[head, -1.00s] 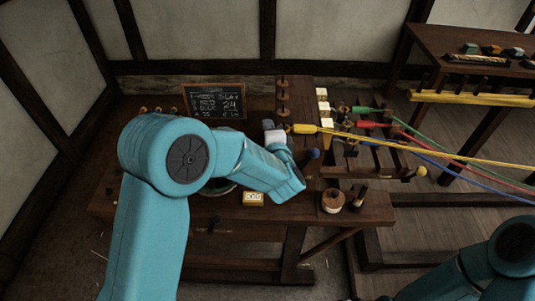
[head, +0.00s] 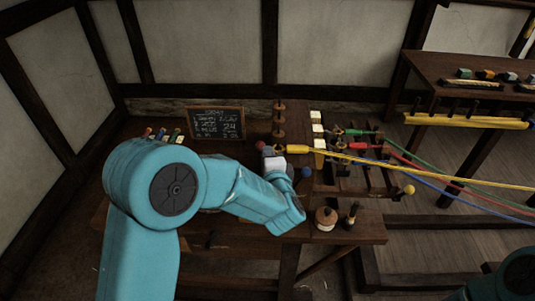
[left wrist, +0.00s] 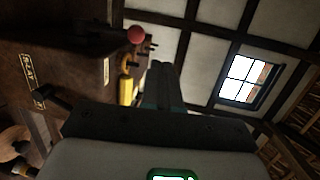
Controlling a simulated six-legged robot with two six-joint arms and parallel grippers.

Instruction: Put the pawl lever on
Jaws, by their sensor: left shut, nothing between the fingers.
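My left gripper (head: 267,152) is over the workbench (head: 345,228), with its arm coming in from the left. Its fingers also show in the left wrist view (left wrist: 161,85), shut with nothing between them. A red ball knob (head: 260,145) is beside the fingertips in the head view; the knob shows past the fingers in the left wrist view (left wrist: 136,34). A blue ball knob (head: 306,172) and a yellow ball knob (head: 409,190) stand farther right. I cannot tell which knob, if any, belongs to the pawl lever. My right gripper is out of view.
Yellow, green, red and blue ropes run right from the bench; the yellow rope's end (head: 298,149) is close to my left gripper. A chalkboard (head: 217,122) stands behind. A wooden spool (head: 326,218) is at the front right. A second table (head: 440,60) is at the far right.

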